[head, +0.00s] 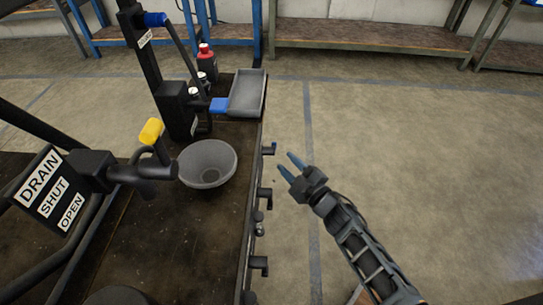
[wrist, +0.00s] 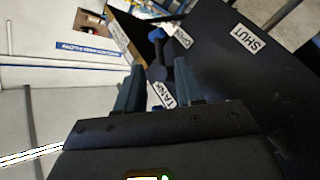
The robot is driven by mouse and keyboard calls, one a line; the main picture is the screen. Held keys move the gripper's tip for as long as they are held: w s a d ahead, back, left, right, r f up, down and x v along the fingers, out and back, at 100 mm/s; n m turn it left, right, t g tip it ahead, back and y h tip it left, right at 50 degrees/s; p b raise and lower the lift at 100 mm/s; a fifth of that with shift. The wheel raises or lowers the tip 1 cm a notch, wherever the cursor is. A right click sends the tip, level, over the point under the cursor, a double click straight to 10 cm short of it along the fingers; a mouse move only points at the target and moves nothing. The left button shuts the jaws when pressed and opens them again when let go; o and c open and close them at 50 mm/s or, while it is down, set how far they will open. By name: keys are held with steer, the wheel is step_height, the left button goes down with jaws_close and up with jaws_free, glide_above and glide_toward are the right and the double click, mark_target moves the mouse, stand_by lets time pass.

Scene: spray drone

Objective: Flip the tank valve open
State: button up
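In the wrist view a dark valve lever with a blue end (wrist: 157,34) stands beyond the fingertips. A white label reading TANK (wrist: 162,95) is seen between the fingers, and a SHUT label (wrist: 249,38) is on a dark panel to the right. In the head view a blue-ended lever (head: 155,19) sits high on a black post; its small label is unreadable, so I cannot tell if it is the same valve. My gripper (head: 287,163) is open and empty, over the floor right of the bench edge, apart from any lever.
A yellow-handled valve (head: 151,131) stands by a DRAIN, SHUT, OPEN sign (head: 48,190). A grey bowl (head: 207,165), a grey tray (head: 247,93) and a red-capped bottle (head: 207,65) are on the bench. Hooks (head: 264,198) jut from its right edge. Floor to the right is clear.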

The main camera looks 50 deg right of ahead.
mark_target(269, 149)
steer(key=x, duration=0.5)
steer(key=shift+w+d+b, duration=0.1)
steer(key=shift+w+b, duration=0.2)
steer(key=shift+w, duration=0.1)
jaws_close()
